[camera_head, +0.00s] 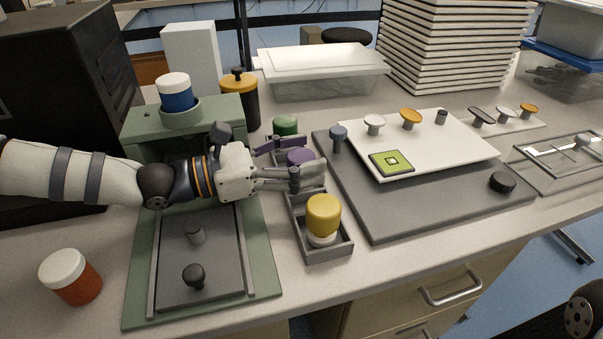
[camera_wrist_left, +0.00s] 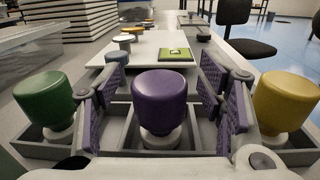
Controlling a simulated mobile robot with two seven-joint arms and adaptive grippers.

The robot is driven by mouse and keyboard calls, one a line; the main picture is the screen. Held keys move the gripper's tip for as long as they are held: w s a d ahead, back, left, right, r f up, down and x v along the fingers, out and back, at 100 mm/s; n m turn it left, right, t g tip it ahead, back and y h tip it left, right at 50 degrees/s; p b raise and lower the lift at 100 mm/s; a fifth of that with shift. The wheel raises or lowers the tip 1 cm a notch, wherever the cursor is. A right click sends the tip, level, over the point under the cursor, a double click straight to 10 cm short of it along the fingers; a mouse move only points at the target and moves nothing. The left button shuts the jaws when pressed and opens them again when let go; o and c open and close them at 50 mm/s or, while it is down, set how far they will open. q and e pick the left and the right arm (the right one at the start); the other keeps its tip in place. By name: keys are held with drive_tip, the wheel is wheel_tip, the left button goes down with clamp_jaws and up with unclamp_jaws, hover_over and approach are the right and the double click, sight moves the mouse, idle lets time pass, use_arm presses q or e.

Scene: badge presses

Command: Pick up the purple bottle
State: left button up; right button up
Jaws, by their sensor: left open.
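The purple bottle (camera_wrist_left: 160,101) stands upright in the middle compartment of a grey tray, seen in the left wrist view between my open left fingers. In the head view the purple bottle (camera_head: 299,157) is partly hidden by my left gripper (camera_head: 287,162). My left gripper also shows in the wrist view (camera_wrist_left: 162,110), one purple-padded finger on each side of the bottle, with gaps visible between pads and bottle. The green bottle (camera_wrist_left: 46,100) stands to its left and the yellow bottle (camera_wrist_left: 285,100) to its right. My right gripper is not in view.
The grey tray (camera_head: 331,254) sits between a green press (camera_head: 137,301) and a grey board (camera_head: 392,222) with knobs and a green badge. A red jar with a white lid (camera_head: 70,276) stands at the front left. A clear box (camera_head: 320,83) is behind.

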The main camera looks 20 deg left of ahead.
use_arm(q)
drive_tip(key=c, duration=1)
drive_tip(key=shift+r, duration=0.1)
